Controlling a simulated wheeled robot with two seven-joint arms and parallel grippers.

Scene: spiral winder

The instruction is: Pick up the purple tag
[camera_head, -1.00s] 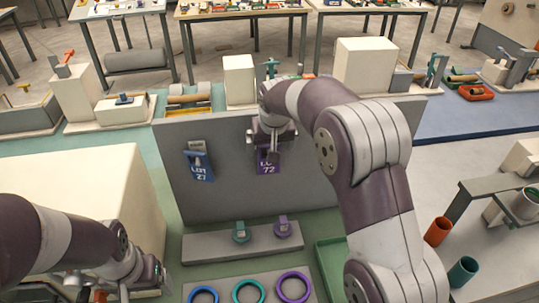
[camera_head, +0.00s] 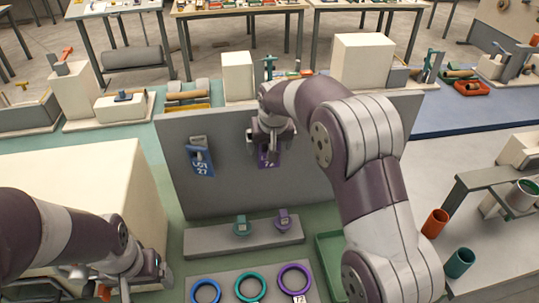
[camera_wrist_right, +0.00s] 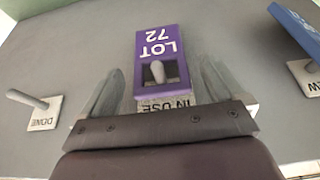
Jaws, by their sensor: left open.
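The purple tag (camera_head: 268,162), marked LOT 72, hangs on a peg on the upright grey board (camera_head: 225,195). It also shows in the right wrist view (camera_wrist_right: 158,42), with the pale peg through its window and an IN USE label (camera_wrist_right: 168,105) by it. My right gripper (camera_head: 268,150) is at the tag and hides part of it in the head view. In the wrist view its two fingers (camera_wrist_right: 160,82) are spread, one on each side of the tag with gaps between. My left gripper (camera_head: 150,278) is open, low at the left, away from the board.
A blue tag (camera_head: 200,160), marked LOT 27, hangs left on the board. An empty peg (camera_wrist_right: 28,100) sits by a DONE label. A grey ledge (camera_head: 205,243) below holds a teal and a purple piece. Blue, teal and purple rings lie in front. A cream block (camera_head: 90,175) stands left.

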